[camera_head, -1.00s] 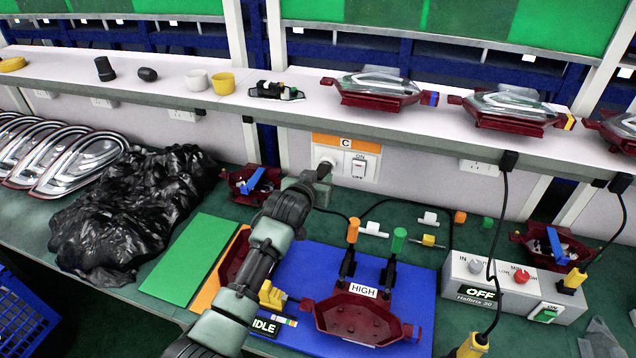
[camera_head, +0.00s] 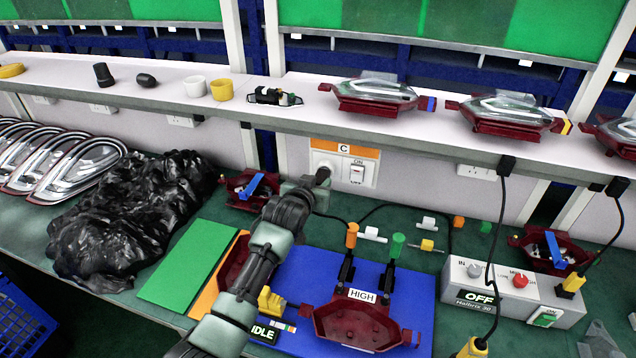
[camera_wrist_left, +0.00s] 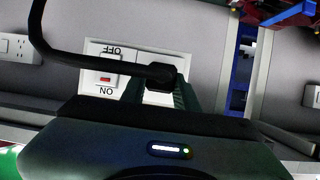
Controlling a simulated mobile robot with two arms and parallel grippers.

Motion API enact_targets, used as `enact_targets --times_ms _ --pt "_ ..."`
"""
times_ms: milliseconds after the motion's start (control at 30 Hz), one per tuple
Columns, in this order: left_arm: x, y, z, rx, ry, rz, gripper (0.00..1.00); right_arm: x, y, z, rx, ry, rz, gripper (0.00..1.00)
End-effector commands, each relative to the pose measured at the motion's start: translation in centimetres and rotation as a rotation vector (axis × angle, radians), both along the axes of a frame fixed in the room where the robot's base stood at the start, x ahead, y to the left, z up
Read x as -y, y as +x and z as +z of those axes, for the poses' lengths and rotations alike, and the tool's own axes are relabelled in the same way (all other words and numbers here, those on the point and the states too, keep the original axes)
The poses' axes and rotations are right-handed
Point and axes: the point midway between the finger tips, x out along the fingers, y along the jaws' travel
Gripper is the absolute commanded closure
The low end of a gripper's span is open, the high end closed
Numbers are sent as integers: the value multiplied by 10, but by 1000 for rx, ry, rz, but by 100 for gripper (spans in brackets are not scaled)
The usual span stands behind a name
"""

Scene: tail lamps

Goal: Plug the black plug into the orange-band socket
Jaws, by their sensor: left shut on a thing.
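The orange-band socket (camera_head: 344,145) is a white wall panel marked C, with a round outlet at its left and a rocker switch (camera_head: 357,173) at its right. My left gripper (camera_head: 316,181) is shut on the black plug (camera_head: 322,175) right in front of the outlet. In the left wrist view, the plug (camera_wrist_left: 160,76) sits between the fingertips with its cable leading left, and the panel (camera_wrist_left: 143,57) is behind it. The plug hides the outlet there, so I cannot tell whether its pins are in. My right gripper is not in view.
The white shelf (camera_head: 215,104) with cups and tail lamps runs above the socket. A blue mat (camera_head: 300,262) with a red lamp housing (camera_head: 355,325) lies below my left arm. Black plastic wrap (camera_head: 130,210) is at the left; a grey control box (camera_head: 510,290) is at the right.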

Motion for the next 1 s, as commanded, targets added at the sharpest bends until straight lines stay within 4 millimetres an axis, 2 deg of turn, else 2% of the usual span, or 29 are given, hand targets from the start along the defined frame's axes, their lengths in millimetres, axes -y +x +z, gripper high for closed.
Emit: enact_targets --times_ms 333,900,933,1000 --pt "0 0 1 0 0 0 100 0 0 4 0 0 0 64" --pt "2 5 0 1 0 0 100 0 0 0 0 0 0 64" --pt "2 5 0 1 0 0 64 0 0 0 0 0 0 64" --pt "1 5 0 1 0 0 45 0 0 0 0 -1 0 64"
